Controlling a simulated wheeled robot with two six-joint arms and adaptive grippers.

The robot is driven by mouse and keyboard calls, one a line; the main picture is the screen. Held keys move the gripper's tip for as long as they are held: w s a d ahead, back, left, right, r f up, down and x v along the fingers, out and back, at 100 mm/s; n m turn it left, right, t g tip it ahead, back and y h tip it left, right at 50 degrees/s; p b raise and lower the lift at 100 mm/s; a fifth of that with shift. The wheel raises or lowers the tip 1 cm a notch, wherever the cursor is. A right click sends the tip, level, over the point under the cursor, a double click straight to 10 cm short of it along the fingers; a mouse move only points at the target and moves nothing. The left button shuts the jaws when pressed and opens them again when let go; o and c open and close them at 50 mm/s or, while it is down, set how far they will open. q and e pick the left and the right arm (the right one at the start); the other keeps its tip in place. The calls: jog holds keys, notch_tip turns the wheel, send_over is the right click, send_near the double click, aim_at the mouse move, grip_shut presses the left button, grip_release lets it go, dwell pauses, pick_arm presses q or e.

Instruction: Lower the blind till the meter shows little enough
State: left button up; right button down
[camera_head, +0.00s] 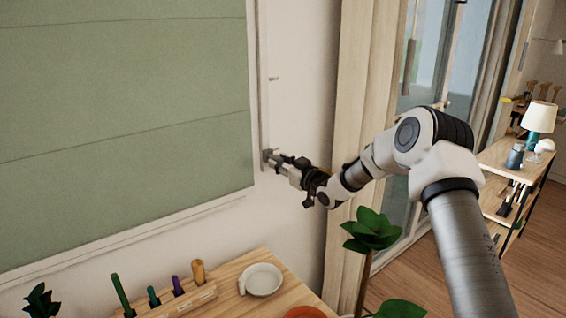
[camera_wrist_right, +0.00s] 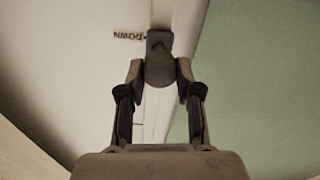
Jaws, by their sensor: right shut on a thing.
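The green blind (camera_head: 120,100) hangs in wide folds over the window at the left and covers nearly all of its visible part. It also shows at the right of the right wrist view (camera_wrist_right: 270,90). A narrow upright rail (camera_head: 263,80) runs on the wall beside the blind. My right gripper (camera_head: 273,158) is at the rail's lower end. In the right wrist view its fingers (camera_wrist_right: 160,72) are shut on a dark grey handle (camera_wrist_right: 160,48), beside a label (camera_wrist_right: 129,36) reading "DOWN". I see no meter. My left gripper is out of view.
A leafy plant (camera_head: 371,232) stands below my right arm, by a beige curtain (camera_head: 362,90). A shelf with a lamp (camera_head: 540,117) stands at the far right.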

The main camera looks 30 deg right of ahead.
jog(key=shift+f, duration=0.25)
jog(key=c, duration=0.8)
grip_release()
jog(key=shift+o, duration=0.2)
jog(key=shift+w+f, duration=0.25)
jog(key=shift+w, duration=0.2)
jog(key=shift+s+r, duration=0.1)
jog(key=shift+s, duration=0.1)
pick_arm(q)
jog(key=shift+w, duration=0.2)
pick_arm(e)
jog(key=s+d, duration=0.1)
jog(key=s, duration=1)
jog(key=shift+s, duration=0.2)
jog(key=shift+d, duration=0.1)
jog(key=shift+s+d, duration=0.1)
